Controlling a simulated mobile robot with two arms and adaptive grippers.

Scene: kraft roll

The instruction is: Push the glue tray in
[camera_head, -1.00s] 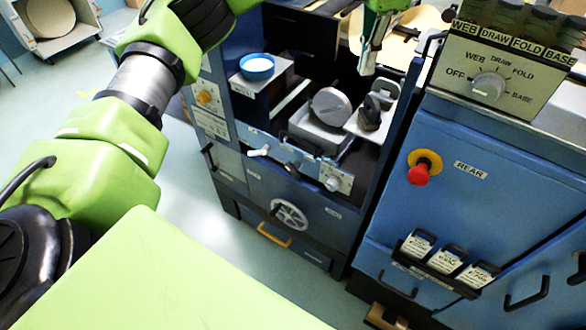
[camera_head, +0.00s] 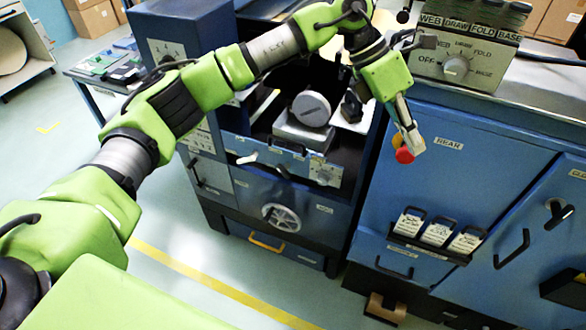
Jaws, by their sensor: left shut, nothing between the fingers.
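A blue front panel (camera_head: 268,158) with a white lever and a grey knob (camera_head: 325,173) crosses the open bay of the blue machine. Behind it is a grey block with a round grey cap (camera_head: 311,108). I cannot tell for sure which part is the glue tray, or how far out it stands. My left gripper (camera_head: 411,143) is shut and empty, pointing down in front of the right cabinet. It partly covers the red stop button (camera_head: 403,155); I cannot tell if they touch. My right gripper is not in view.
A control box (camera_head: 470,60) with a dial stands on the right cabinet. Below are a handwheel (camera_head: 281,217), an orange handle (camera_head: 266,242) and a rack of labelled tags (camera_head: 437,234). My left arm crosses above the bay. The floor (camera_head: 190,260) at front left is clear.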

